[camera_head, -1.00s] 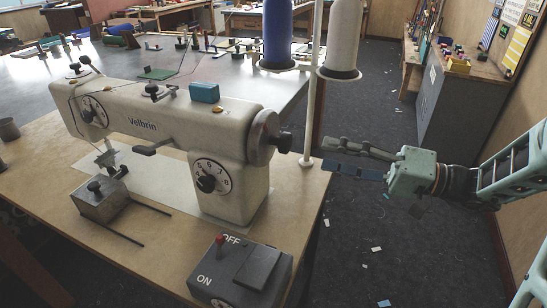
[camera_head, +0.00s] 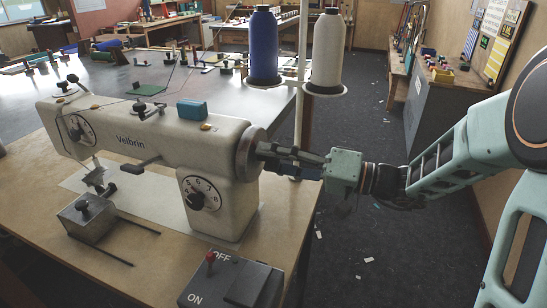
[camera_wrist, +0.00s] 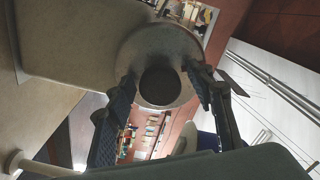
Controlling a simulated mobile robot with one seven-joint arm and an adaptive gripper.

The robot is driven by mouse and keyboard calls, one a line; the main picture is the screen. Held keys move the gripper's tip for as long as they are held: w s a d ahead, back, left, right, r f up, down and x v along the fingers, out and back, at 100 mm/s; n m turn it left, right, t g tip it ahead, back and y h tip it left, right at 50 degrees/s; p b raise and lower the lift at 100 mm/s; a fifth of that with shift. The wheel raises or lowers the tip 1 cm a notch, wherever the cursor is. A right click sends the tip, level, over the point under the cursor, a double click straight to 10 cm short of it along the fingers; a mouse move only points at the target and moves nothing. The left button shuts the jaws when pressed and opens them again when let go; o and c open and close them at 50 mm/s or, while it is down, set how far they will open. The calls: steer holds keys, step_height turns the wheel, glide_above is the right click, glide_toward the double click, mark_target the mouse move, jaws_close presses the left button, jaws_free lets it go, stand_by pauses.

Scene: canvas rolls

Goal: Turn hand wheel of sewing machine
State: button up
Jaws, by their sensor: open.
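The cream sewing machine (camera_head: 130,130), marked Velbrin, stands on a wooden table. Its hand wheel (camera_head: 249,148) is a grey disc at the right end of the machine. In the wrist view the hand wheel (camera_wrist: 165,36) is a pale round disc with a dark central knob (camera_wrist: 160,86). My gripper (camera_head: 270,158) is at the wheel, reaching in from the right. In the wrist view my gripper (camera_wrist: 164,84) is open, with one finger on each side of the dark knob. Contact with the knob cannot be told.
A blue thread cone (camera_head: 264,48) and a white thread cone (camera_head: 327,50) stand on a pole behind the wheel. A grey ON/OFF switch box (camera_head: 230,283) sits at the table's front. The floor to the right is mostly open.

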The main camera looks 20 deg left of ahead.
steer(key=shift+c, duration=0.2)
steer(key=c, duration=1.1)
steer(key=shift+m, duration=0.3)
steer(key=m, duration=0.3)
steer(key=shift+m+p, duration=0.35)
steer(key=shift+m, duration=1.95)
steer(key=o, duration=1.1)
